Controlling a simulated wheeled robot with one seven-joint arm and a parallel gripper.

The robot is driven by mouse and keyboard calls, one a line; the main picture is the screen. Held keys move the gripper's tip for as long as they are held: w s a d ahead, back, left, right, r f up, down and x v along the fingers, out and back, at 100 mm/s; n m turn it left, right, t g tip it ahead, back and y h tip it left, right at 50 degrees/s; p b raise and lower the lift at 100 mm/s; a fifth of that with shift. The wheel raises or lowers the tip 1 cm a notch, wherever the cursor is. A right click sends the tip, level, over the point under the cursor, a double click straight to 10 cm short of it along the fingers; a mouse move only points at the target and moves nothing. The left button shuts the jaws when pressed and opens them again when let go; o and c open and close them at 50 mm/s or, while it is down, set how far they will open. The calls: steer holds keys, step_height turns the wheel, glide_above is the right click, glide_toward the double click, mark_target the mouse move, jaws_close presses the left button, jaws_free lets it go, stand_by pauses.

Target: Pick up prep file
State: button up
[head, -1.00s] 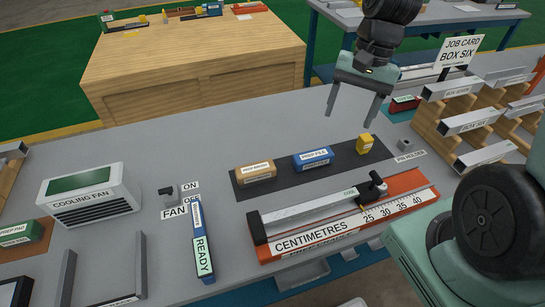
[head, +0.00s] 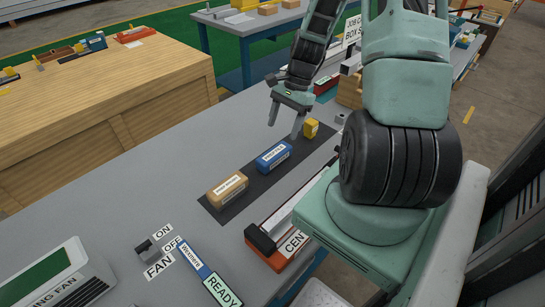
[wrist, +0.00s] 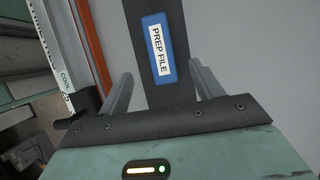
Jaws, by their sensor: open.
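The prep file is a blue block with a white label. It lies on a dark mat (head: 236,208) in the head view, between a tan-brown labelled block and a small yellow block. In the head view the prep file (head: 274,157) sits just left of and below my gripper (head: 284,124). My gripper is open and empty, its two fingers apart above the mat. In the wrist view the prep file (wrist: 160,52), reading PREP FILE, lies ahead of the fingertips and between their lines. The fingers do not appear to touch it.
The tan-brown block (head: 227,189) and the yellow block (head: 311,128) share the mat. The orange-edged centimetre gauge (head: 283,250) lies close by in front. A fan switch (head: 147,251) and READY marker (head: 222,291) are nearer. Grey bench left of the mat is clear.

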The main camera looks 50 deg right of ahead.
mark_target(275, 152)
steer(key=p+x, duration=0.1)
steer(key=x, duration=0.8)
steer(key=shift+a+f, duration=0.15)
steer(key=shift+f, duration=0.35)
steer(key=shift+f, duration=0.25)
steer(key=c, duration=1.3)
